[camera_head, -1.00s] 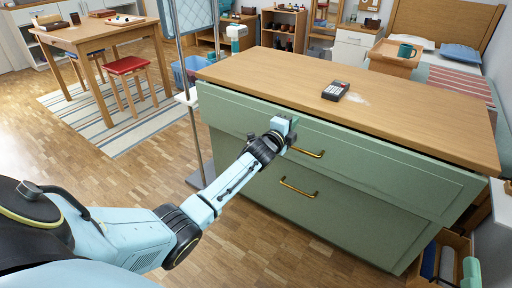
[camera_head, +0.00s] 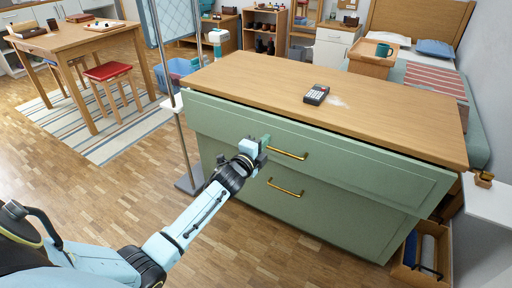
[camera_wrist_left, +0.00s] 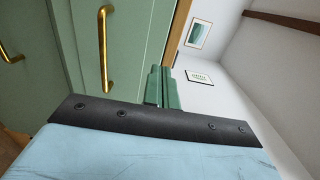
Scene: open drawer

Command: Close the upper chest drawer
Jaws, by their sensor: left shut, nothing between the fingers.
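The chest's green upper drawer (camera_head: 375,173) stands out past the lower drawer (camera_head: 335,218), with a dark gap under the wooden top at the right. Its brass handle (camera_head: 288,154) also shows in the left wrist view (camera_wrist_left: 105,50). My left gripper (camera_head: 264,143) is shut and empty, in front of the upper drawer just left of that handle. In the left wrist view its green fingers (camera_wrist_left: 163,88) are together beside the drawer front, toward its top edge. I cannot tell whether they touch it. My right gripper is not in view.
A calculator (camera_head: 317,94) lies on the chest's wooden top (camera_head: 400,115). A thin metal stand (camera_head: 184,140) is at the chest's left. A wooden crate (camera_head: 410,272) with items sits on the floor at its right. The floor in front is clear.

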